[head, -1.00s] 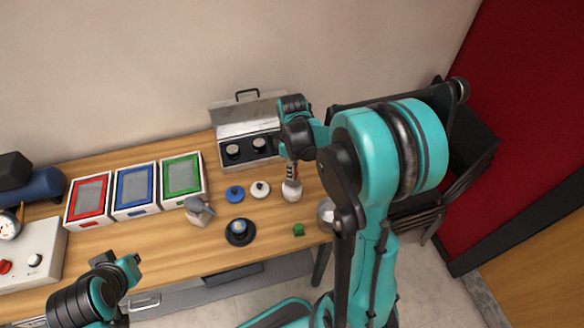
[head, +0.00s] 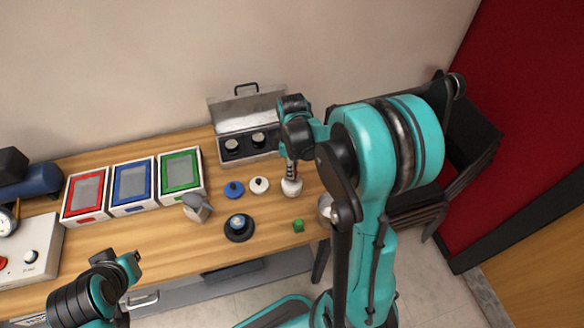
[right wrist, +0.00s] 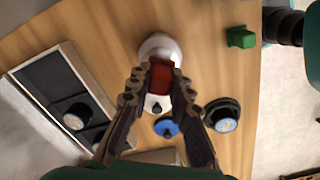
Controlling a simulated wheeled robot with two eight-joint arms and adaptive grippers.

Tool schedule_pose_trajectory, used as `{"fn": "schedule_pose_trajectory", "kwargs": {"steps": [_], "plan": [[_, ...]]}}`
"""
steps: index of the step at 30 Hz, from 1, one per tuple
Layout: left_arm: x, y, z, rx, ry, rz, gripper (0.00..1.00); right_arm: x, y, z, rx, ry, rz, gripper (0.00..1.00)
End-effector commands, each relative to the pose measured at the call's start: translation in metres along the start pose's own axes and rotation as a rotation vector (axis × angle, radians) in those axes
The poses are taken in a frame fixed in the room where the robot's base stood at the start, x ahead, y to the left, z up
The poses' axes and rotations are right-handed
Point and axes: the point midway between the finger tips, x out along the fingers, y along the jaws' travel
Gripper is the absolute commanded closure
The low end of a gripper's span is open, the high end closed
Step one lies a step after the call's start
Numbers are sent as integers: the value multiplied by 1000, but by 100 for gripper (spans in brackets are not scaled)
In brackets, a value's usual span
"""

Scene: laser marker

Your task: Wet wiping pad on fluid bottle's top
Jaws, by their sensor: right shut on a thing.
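My right gripper (right wrist: 160,88) is shut on a red-brown piece (right wrist: 160,75), held upright. A white rounded part (right wrist: 160,48) shows just beyond it; in the head view this white part (head: 291,187) lies directly below the gripper, over the table. I cannot tell whether the two are one thing or whether the white part touches the table. A black round dish with a blue top (head: 239,228) stands in front; it also shows in the right wrist view (right wrist: 222,115). Which thing is the fluid bottle is unclear. My left gripper (head: 133,266) is at the lower left, its jaws unclear.
Blue (head: 233,189) and white (head: 259,185) knobbed discs lie left of the gripper. A green cube (head: 298,226) lies near the front edge. An open metal case (head: 236,158) stands behind. Framed trays (head: 84,193) and a grey object (head: 195,208) stand further left.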

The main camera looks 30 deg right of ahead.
Motion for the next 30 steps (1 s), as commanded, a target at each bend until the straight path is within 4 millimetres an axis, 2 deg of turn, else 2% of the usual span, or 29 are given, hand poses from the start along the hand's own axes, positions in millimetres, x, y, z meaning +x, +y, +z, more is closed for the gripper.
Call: {"fn": "schedule_pose_trajectory", "kwargs": {"steps": [30], "plan": [[9,0,6,0,0,0,100,12,0,0,0,0,0,100]]}}
